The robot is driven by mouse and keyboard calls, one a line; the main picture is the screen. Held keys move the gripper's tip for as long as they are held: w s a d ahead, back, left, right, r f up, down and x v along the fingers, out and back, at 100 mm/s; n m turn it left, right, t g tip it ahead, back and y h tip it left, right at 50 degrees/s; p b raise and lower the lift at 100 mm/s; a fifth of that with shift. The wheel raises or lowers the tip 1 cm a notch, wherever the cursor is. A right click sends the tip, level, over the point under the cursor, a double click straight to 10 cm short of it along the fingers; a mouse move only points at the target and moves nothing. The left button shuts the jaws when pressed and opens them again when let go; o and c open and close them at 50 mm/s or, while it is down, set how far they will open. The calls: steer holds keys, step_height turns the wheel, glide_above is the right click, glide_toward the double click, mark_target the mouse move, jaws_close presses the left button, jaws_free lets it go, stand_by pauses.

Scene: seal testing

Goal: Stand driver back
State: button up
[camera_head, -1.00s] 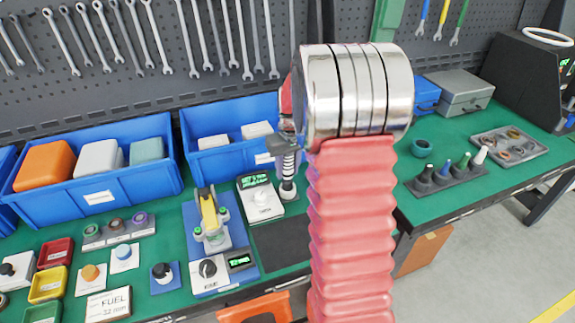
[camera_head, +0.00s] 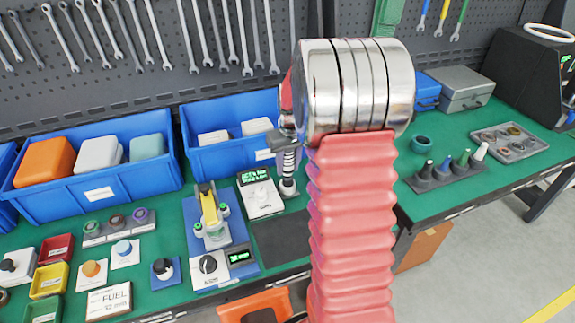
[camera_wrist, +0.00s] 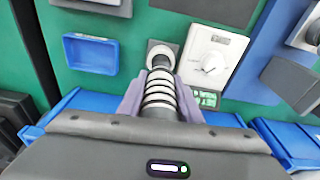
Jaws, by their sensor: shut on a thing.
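The driver (camera_head: 289,162) is a dark upright cylinder with white rings. My gripper (camera_head: 283,141) is shut on its upper part, partly hidden behind my arm. In the wrist view my gripper (camera_wrist: 160,104) has its grey-purple fingers on both sides of the ringed driver (camera_wrist: 160,93).
A white dial box (camera_head: 261,197) with a green display stands close left of the driver. A blue bin (camera_head: 215,162) is behind it. A blue-based yellow press (camera_head: 213,225) stands further left. A dark mat (camera_head: 279,237) lies in front. My arm hides part of the bench.

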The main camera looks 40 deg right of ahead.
mark_target(288, 156)
steer(key=shift+f, duration=0.25)
steer(key=o, duration=1.3)
steer(key=shift+f, duration=0.1)
steer(key=shift+c, duration=0.2)
steer(key=shift+r, duration=2.6)
steer(key=shift+s+a+f, duration=0.1)
steer(key=shift+s+f, duration=0.1)
steer(key=shift+f, duration=0.05)
steer(key=s+a+r+n+t, duration=0.1)
steer(key=s+a+r+t, duration=0.1)
steer(key=s+a+r, duration=0.4)
steer(key=s+a+r+n+t, duration=0.1)
steer(key=s+a+r, duration=0.5)
steer(key=s+a, duration=1.1)
steer(key=shift+a+r+t, duration=0.2)
steer(key=shift+a+t, duration=0.2)
steer(key=shift+a, duration=0.85)
